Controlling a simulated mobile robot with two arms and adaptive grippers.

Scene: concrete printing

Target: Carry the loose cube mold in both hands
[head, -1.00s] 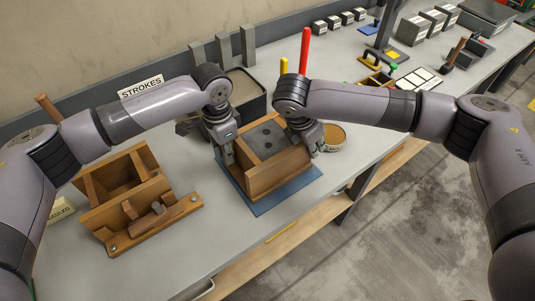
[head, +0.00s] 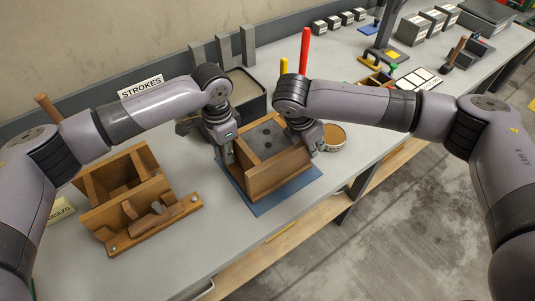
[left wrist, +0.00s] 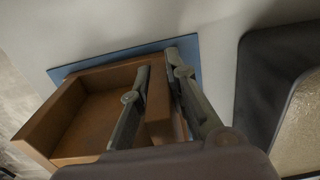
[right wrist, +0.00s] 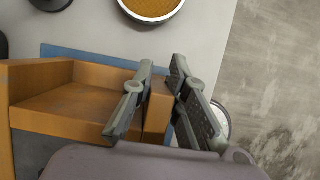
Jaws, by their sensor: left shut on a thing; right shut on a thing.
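My right gripper (head: 316,150) is shut on the opposite wall; in the right wrist view the fingers (right wrist: 162,66) straddle that wall (right wrist: 158,103).
A second wooden mold (head: 125,185) is fixed to a board at the left. A dark tub (head: 245,93) stands behind, beside the STROKES sign (head: 141,87). A round tin (head: 334,137) sits close to my right gripper.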

